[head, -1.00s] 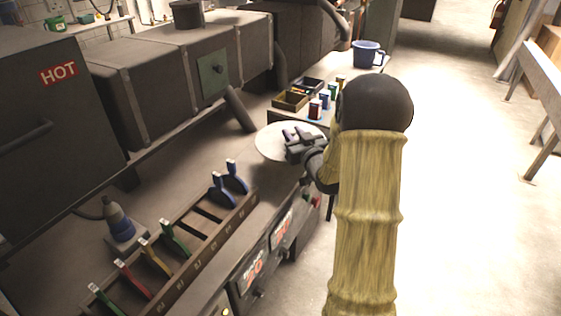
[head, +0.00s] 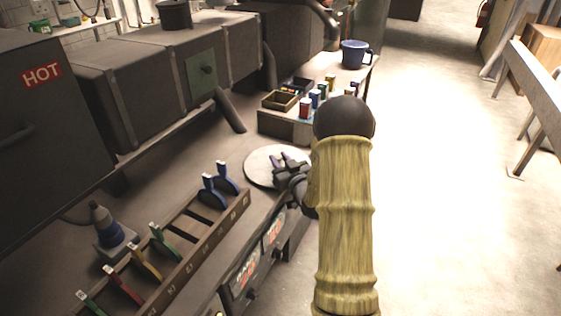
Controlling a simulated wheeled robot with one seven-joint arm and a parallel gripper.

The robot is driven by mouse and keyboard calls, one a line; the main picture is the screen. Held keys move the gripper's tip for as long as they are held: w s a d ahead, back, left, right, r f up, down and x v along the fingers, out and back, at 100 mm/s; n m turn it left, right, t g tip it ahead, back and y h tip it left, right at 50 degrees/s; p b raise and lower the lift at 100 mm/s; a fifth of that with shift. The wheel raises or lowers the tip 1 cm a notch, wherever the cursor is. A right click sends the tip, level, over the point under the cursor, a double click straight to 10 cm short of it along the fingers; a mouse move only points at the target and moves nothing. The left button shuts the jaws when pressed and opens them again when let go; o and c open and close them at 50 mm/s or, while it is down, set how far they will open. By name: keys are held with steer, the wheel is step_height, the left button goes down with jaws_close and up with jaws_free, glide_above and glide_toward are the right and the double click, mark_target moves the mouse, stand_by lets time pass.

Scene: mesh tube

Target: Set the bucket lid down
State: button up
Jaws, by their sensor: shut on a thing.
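The bucket lid (head: 262,168) is a pale, flat round disc near the middle of the head view, over the right end of the workbench. My gripper (head: 280,164) is at its right part, with dark fingers shut on it. The lid looks about level. Whether its underside touches the bench top cannot be told. My dark wrist and yellow sleeved arm hide what lies just right of the lid.
A rack (head: 200,240) with several coloured-handled tools stands to the left front. A raised box with small trays (head: 280,100) and coloured containers is behind the lid. A blue bucket (head: 355,54) stands further back. A dark cabinet marked HOT (head: 60,100) is at left.

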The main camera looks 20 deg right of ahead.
steer(key=shift+s+d, duration=0.15)
steer(key=shift+a+f, duration=0.2)
steer(key=shift+a, duration=0.1)
steer(key=o, duration=1)
steer(key=shift+r, duration=0.1)
steer(key=shift+d+r, duration=0.15)
steer(key=shift+s, duration=0.35)
steer(key=s+b, duration=0.1)
steer(key=s, duration=1)
steer(key=shift+s+d, duration=0.15)
steer(key=shift+s, duration=0.05)
